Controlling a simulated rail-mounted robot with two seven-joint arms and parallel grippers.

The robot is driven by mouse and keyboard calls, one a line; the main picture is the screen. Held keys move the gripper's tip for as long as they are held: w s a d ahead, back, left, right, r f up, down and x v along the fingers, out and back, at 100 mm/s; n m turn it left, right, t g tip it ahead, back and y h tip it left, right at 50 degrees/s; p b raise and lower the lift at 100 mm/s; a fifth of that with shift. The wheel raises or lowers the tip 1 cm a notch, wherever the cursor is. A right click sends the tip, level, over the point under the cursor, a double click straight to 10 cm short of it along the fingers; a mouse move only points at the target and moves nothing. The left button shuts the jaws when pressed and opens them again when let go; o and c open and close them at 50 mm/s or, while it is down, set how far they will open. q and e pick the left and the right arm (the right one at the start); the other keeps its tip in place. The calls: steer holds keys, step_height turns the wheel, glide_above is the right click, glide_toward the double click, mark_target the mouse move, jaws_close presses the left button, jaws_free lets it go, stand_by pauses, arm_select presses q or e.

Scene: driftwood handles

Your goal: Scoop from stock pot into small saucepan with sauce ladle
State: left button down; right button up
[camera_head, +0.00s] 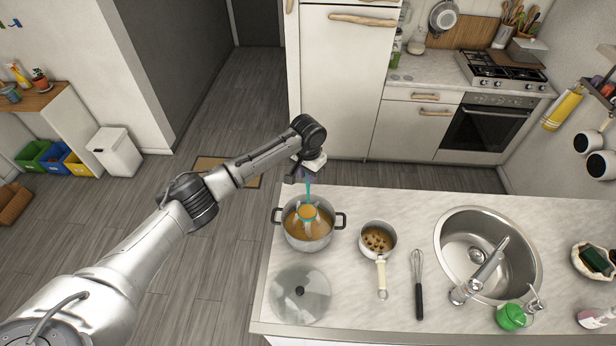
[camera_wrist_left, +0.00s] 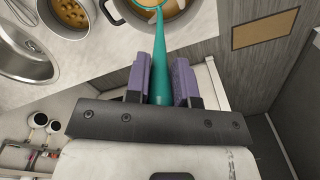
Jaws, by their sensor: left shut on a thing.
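The stock pot (camera_head: 289,238) stands on the counter with brown liquid in it, and its rim also shows in the left wrist view (camera_wrist_left: 186,28). The sauce ladle (camera_head: 308,190) has a teal handle, and its bowl is at the pot, holding orange-brown liquid. My left gripper (camera_head: 306,172) is above the pot's far side, shut on the ladle handle, which shows between the purple finger pads in the left wrist view (camera_wrist_left: 160,78). The small saucepan (camera_head: 377,240) stands right of the pot with brown lumps in it and its pale handle toward the front. My right gripper is not in view.
A glass lid (camera_head: 300,294) lies in front of the pot. A whisk (camera_head: 418,282) lies right of the saucepan. Farther right are the sink (camera_head: 452,258) with its tap (camera_head: 478,277) and a green item (camera_head: 511,317). Bare counter (camera_head: 350,205) shows behind the pots.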

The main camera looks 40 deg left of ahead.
arm_select(q)
steer(key=shift+r, duration=2)
